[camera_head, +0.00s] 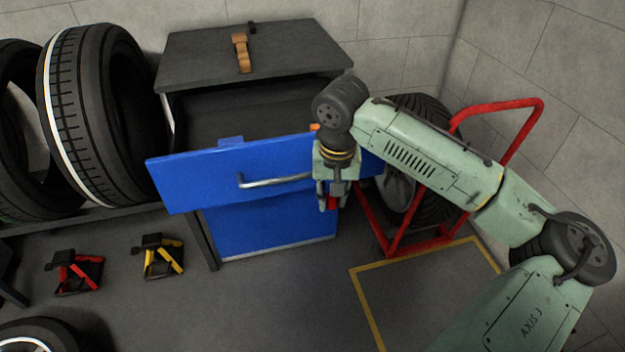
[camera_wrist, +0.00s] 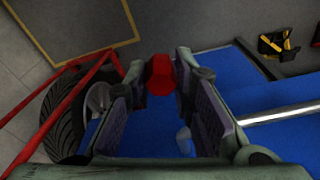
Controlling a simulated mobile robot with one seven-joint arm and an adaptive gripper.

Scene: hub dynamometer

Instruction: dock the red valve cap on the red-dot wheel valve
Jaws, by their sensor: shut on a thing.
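The red valve cap (camera_wrist: 160,75) is held between the two fingertips of my gripper (camera_wrist: 159,68) in the wrist view. My gripper also shows in the head view (camera_head: 329,198), pointing down in front of the blue drawer, with a bit of red between its fingers. A wheel (camera_head: 433,205) with a dark tyre and grey rim stands in a red tube frame, to the right of my gripper and partly hidden by my arm. It also shows at the left of the wrist view (camera_wrist: 64,120). I cannot make out a red dot or the valve on it.
A blue drawer (camera_head: 205,180) with a metal handle stands pulled out of a dark-topped cabinet (camera_head: 290,50), close to my gripper. The red frame (camera_head: 521,140) surrounds the wheel. Red (camera_head: 76,272) and yellow (camera_head: 160,257) chock-like items lie on the floor. Tyres (camera_head: 95,120) stand left.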

